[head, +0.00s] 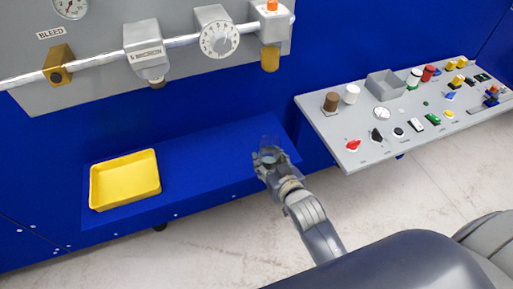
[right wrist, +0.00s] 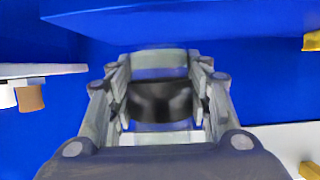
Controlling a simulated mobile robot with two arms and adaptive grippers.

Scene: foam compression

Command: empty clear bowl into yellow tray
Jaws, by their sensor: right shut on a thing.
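The yellow tray (head: 125,180) lies on the left part of the blue ledge and looks empty. My right gripper (head: 268,154) is at the right end of this ledge, well to the right of the tray. It is shut on the clear bowl (head: 270,143), which shows only as a faint see-through shape at the fingertips. In the right wrist view the fingers (right wrist: 158,66) stand either side of a see-through thing with a dark area in it. I cannot tell what the bowl holds or how far it tilts. My left gripper is not in view.
The blue ledge (head: 205,165) is clear between tray and gripper. A grey control panel (head: 350,125) with knobs and switches stands to the right. A pipe (head: 105,60) with a valve and dials (head: 219,39) runs along the wall above.

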